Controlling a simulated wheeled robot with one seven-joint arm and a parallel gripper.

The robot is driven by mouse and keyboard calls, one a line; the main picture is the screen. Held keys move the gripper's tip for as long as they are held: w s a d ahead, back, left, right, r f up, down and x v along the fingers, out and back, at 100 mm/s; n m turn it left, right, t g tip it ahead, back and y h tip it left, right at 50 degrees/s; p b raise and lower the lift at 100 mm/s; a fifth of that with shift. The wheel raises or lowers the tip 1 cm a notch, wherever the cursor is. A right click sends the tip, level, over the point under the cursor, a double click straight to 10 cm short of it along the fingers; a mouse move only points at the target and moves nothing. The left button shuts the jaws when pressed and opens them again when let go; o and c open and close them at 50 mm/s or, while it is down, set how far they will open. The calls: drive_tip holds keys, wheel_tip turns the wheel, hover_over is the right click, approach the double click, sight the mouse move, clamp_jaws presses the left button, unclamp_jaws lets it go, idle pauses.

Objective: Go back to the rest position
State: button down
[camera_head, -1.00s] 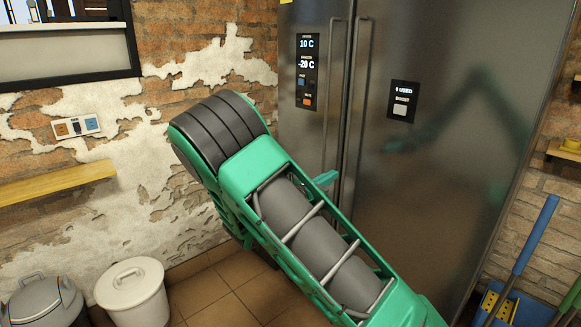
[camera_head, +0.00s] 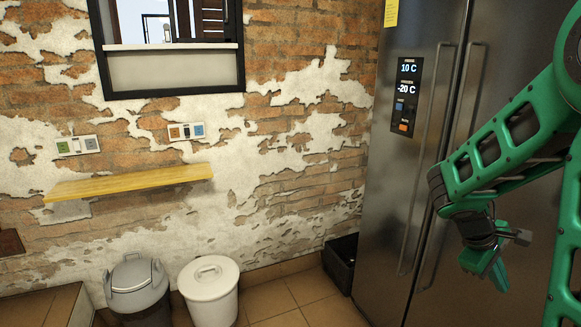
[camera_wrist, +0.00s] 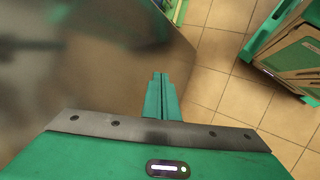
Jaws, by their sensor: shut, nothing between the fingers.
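My gripper (camera_head: 495,268) is at the right of the head view, at the end of my green arm, in front of the steel fridge (camera_head: 420,200). Its fingers point down and are closed together with nothing between them. In the wrist view the shut fingers (camera_wrist: 160,95) stand in the middle, above the tiled floor and beside the fridge's steel front (camera_wrist: 90,60). Part of my arm is cut off by the right edge of the head view.
A yellow shelf (camera_head: 130,183) is on the brick wall. Below stand a grey bin (camera_head: 137,283) and a white bin (camera_head: 209,290). A black crate (camera_head: 341,262) sits beside the fridge. Tiled floor (camera_head: 275,300) is clear in front.

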drive_tip(key=s+a+r+m+y, duration=0.2)
drive_tip(key=s+a+m, duration=0.3)
drive_tip(key=s, duration=0.4)
drive_tip(key=s+a+r+m+y, duration=0.2)
drive_tip(key=s+a+m+y, duration=0.3)
drive_tip(key=s, duration=0.4)
drive_tip(key=shift+a+m+t, duration=0.4)
drive_tip(key=shift+a+m, duration=0.1)
drive_tip(key=shift+a, duration=0.5)
